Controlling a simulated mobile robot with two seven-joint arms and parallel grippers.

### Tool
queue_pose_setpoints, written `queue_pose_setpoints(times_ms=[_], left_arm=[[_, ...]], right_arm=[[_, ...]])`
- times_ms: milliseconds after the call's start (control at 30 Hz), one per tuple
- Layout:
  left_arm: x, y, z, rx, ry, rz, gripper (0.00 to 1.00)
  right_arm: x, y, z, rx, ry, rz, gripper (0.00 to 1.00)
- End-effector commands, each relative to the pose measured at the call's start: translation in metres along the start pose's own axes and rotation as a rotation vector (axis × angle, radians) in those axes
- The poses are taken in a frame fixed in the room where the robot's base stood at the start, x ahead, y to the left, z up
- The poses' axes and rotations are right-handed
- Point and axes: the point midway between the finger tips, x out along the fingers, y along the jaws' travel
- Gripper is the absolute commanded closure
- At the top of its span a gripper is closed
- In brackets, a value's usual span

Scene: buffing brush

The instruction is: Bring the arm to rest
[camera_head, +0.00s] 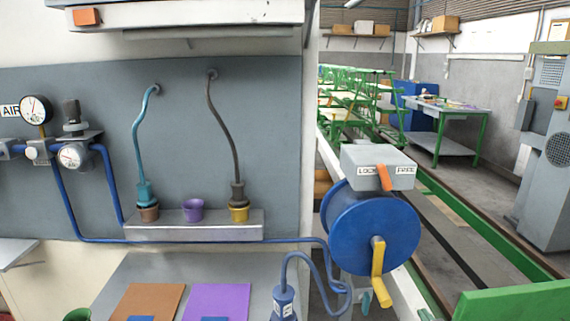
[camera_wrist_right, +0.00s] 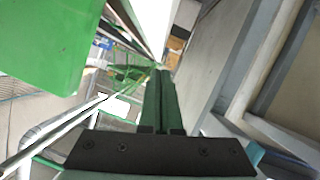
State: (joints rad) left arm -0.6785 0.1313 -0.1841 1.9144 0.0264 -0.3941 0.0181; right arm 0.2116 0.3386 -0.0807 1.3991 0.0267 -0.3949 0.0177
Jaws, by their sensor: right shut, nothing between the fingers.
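My right gripper (camera_wrist_right: 160,85) shows in the right wrist view. Its two long green fingers lie together, shut and empty, in front of a dark mounting bar. It points into the open shop and touches nothing that I can make out. I cannot clearly pick it out in the head view. My left gripper is not in view.
A blue hose reel (camera_head: 365,228) with a yellow crank stands right of the bench. A grey shelf (camera_head: 190,232) carries brown, purple and yellow cups; two hose-hung tools stand in the outer ones. An orange-brown mat (camera_head: 147,300) and a purple mat (camera_head: 217,300) lie below.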

Motion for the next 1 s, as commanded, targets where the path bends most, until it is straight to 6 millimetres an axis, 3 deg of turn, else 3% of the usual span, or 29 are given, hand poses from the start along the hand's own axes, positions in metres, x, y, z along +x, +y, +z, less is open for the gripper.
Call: queue_pose_setpoints(times_ms=[33,200,333,500,700,800,1000], left_arm=[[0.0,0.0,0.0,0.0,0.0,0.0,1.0],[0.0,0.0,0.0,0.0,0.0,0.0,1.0],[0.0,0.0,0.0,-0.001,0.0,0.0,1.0],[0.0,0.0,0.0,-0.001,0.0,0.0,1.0],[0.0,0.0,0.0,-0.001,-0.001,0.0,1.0],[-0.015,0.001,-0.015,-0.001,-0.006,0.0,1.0],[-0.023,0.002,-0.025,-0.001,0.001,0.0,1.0]], right_arm=[[-0.017,-0.029,0.03,0.005,-0.033,-0.045,1.0],[-0.082,-0.105,0.102,0.037,-0.125,-0.165,1.0],[-0.141,-0.152,0.144,0.079,-0.196,-0.243,1.0],[-0.212,-0.194,0.177,0.14,-0.275,-0.314,1.0],[-0.276,-0.222,0.194,0.205,-0.348,-0.362,1.0],[-0.28,-0.213,0.172,0.2,-0.341,-0.359,1.0],[-0.283,-0.21,0.163,0.199,-0.342,-0.36,1.0]])
